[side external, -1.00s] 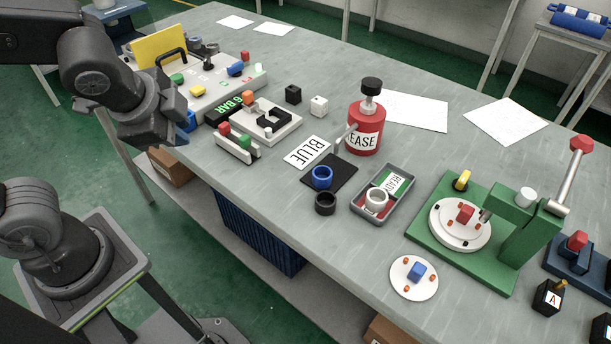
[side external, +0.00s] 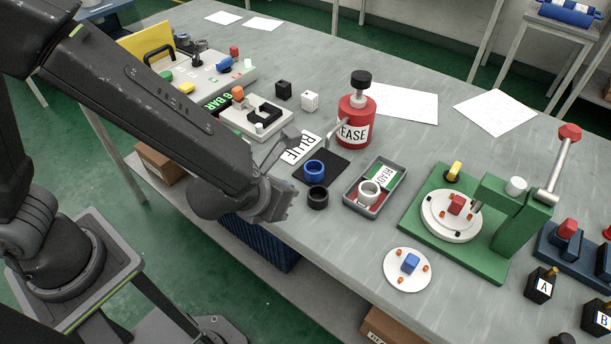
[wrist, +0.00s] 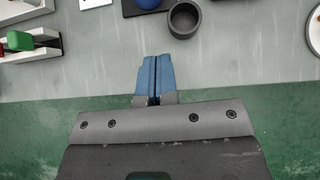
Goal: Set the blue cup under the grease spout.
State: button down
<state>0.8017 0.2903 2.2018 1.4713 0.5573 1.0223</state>
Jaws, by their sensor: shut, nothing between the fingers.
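The blue cup (side external: 314,169) stands upright on a black mat (side external: 338,166) in the side view; only its edge shows at the top of the wrist view (wrist: 148,3). The red grease bottle (side external: 356,124) stands behind the mat. Its grey spout (side external: 332,134) points down toward the mat's back part, and the blue cup sits in front of the spout, apart from it. My gripper (wrist: 155,58) is shut and empty in the wrist view, near the table's front edge, short of the cups. Its fingertips are not clear in the side view.
A black cup (side external: 317,198) stands just in front of the blue cup, close to it. The BLUE card (side external: 297,153) lies left of the mat, partly covered by my arm.

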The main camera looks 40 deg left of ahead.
aim_at(320, 163)
jog(key=x, duration=0.5)
jog(key=shift+w, duration=0.15)
jog(key=shift+w+r, duration=0.1)
jog(key=shift+w, duration=1.6)
jog(key=w, duration=0.5)
jog(key=shift+a, duration=0.15)
